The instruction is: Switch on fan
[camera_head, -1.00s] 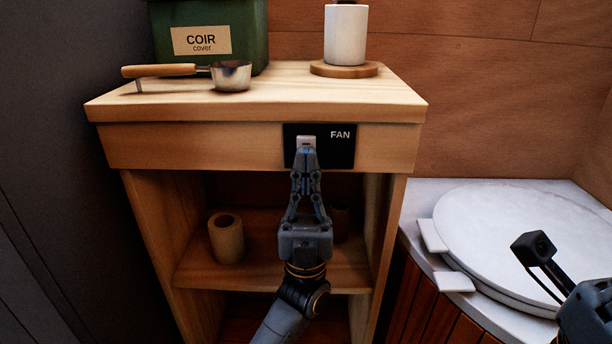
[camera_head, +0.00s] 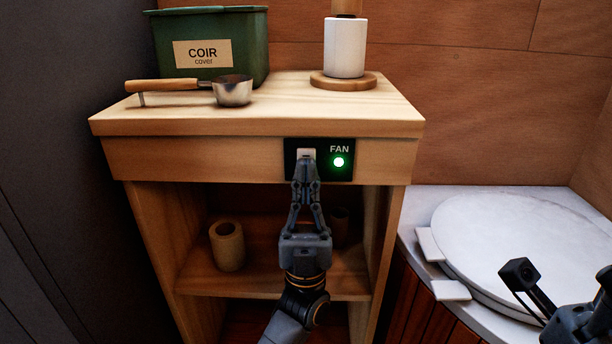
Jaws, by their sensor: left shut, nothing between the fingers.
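The black fan panel (camera_head: 319,173) is set in the front of the wooden cabinet (camera_head: 135,159), below its top. It carries the word FAN, a light-coloured switch (camera_head: 307,153) at its left and a lit green light (camera_head: 339,162) at its right. My left gripper (camera_head: 306,161) is shut and empty, with its fingertips at the lower part of the switch. The tips hide part of the switch, and I cannot tell if they touch it. My right arm (camera_head: 560,310) shows at the lower right edge; its fingers are not in view.
On the cabinet top stand a green COIR box (camera_head: 212,50), a small pan with a wooden handle (camera_head: 234,91) and a white cup (camera_head: 345,48) on a wooden coaster (camera_head: 343,82). A white round lid (camera_head: 510,240) lies at right.

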